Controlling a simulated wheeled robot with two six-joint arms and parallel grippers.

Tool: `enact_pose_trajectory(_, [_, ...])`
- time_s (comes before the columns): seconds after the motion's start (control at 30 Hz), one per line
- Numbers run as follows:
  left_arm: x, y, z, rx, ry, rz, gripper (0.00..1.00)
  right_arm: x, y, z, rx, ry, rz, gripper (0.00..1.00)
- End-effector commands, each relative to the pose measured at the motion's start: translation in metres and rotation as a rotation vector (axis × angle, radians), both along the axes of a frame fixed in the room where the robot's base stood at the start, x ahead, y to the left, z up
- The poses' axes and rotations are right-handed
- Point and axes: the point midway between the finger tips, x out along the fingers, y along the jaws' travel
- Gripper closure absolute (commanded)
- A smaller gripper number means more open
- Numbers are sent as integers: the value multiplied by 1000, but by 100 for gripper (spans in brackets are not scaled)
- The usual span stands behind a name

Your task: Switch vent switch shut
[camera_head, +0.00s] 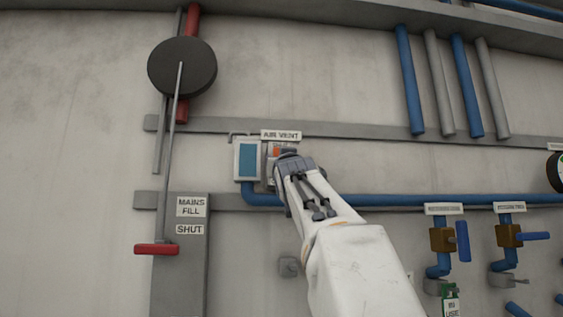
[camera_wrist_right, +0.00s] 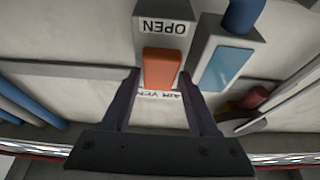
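The vent switch is a grey box with an orange rocker (camera_wrist_right: 161,69), mounted on the wall under the AIR VENT label (camera_head: 281,134). In the right wrist view, which is upside down, an OPEN plate (camera_wrist_right: 163,27) shows beside the rocker. In the head view a bit of the orange rocker (camera_head: 277,152) shows past my gripper, which hides most of the box. My right gripper (camera_wrist_right: 160,74) is open, its fingers on either side of the rocker's end. I cannot tell whether they touch it. My left gripper is out of view.
A grey box with a blue panel (camera_head: 247,160) is just left of the switch. A red-handled lever (camera_head: 157,249) hangs by the MAINS FILL and SHUT labels. A blue pipe (camera_head: 400,200) runs below, with blue-handled valves (camera_head: 462,241) at right.

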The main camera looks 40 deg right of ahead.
Motion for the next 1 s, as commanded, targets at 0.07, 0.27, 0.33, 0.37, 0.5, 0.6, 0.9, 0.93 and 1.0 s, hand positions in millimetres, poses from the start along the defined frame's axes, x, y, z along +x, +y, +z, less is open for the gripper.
enact_pose_trajectory(0.07, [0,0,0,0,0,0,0,0,0,0,-1,0,0,20])
enact_pose_trajectory(0.27, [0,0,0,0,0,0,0,0,-1,0,0,0,-2,20])
enact_pose_trajectory(0.33, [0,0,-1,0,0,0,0,-1,-1,-1,0,0,-2,20])
enact_pose_trajectory(0.37, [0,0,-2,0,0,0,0,-2,0,-2,0,0,-2,20])
enact_pose_trajectory(0.5, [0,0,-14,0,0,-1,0,-11,6,-9,-1,-2,-2,20])
enact_pose_trajectory(0.6, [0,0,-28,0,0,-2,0,-25,15,-18,-1,-3,-1,20])
enact_pose_trajectory(0.9, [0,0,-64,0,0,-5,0,-68,41,-37,-1,-2,0,20])
enact_pose_trajectory(0.93, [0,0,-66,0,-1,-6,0,-71,43,-38,-1,-2,0,20])
enact_pose_trajectory(1.0, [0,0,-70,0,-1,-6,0,-76,47,-40,-1,-1,0,20])
